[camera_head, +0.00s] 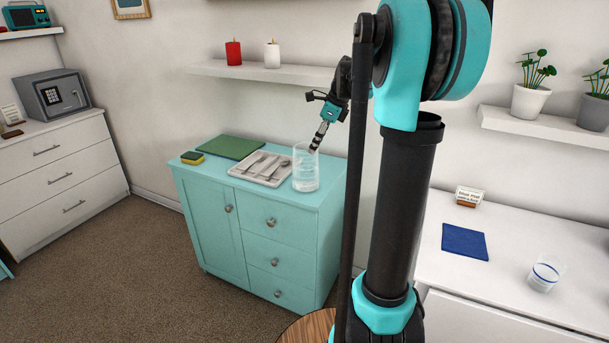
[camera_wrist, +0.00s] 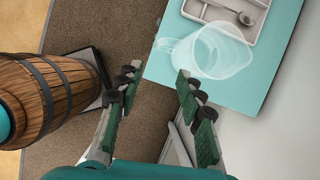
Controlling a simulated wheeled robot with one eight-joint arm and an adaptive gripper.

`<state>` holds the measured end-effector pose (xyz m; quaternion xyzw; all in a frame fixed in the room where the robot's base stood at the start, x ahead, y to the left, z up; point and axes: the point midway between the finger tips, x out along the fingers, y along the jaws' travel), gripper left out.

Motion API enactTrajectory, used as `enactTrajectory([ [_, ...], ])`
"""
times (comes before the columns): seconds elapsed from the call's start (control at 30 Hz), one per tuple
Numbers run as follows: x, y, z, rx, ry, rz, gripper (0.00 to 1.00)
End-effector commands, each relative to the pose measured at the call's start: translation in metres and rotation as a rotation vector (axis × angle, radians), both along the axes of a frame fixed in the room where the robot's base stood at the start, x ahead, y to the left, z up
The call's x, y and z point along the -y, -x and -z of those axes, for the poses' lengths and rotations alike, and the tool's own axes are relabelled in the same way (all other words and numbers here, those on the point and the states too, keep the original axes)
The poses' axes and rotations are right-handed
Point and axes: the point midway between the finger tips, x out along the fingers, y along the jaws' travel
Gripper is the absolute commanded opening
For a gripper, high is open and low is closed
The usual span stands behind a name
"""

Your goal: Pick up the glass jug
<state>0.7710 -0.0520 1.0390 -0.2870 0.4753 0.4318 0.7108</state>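The clear glass jug (camera_head: 306,170) stands upright on the right part of the teal cabinet top (camera_head: 222,176), beside the cutlery tray. In the wrist view the jug (camera_wrist: 216,50) is just past my fingertips, its handle toward the left. My gripper (camera_head: 316,146) is above and close to the jug in the head view, pointing down and to the left. In the wrist view my gripper (camera_wrist: 157,80) is open, with its two green-padded fingers wide apart and nothing between them. I cannot tell from the head view whether a finger touches the jug.
A grey cutlery tray (camera_head: 238,175), a green board (camera_head: 232,147) and a sponge (camera_head: 193,157) lie on the cabinet. A shelf with a red candle (camera_head: 233,53) and a white candle (camera_head: 272,54) hangs above. A wooden barrel (camera_wrist: 50,98) stands at left in the wrist view.

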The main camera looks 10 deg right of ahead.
Motion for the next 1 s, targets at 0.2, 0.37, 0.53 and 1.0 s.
enactTrajectory([
  [0.2, -0.016, -0.008, 0.041, 0.001, 0.001, -0.004, 0.38],
  [0.37, -0.026, -0.013, 0.07, 0.002, 0.001, -0.003, 0.38],
  [0.53, -0.035, -0.017, 0.093, 0.003, 0.001, -0.004, 0.38],
  [1.0, -0.054, -0.024, 0.135, 0.002, 0.001, -0.006, 0.38],
])
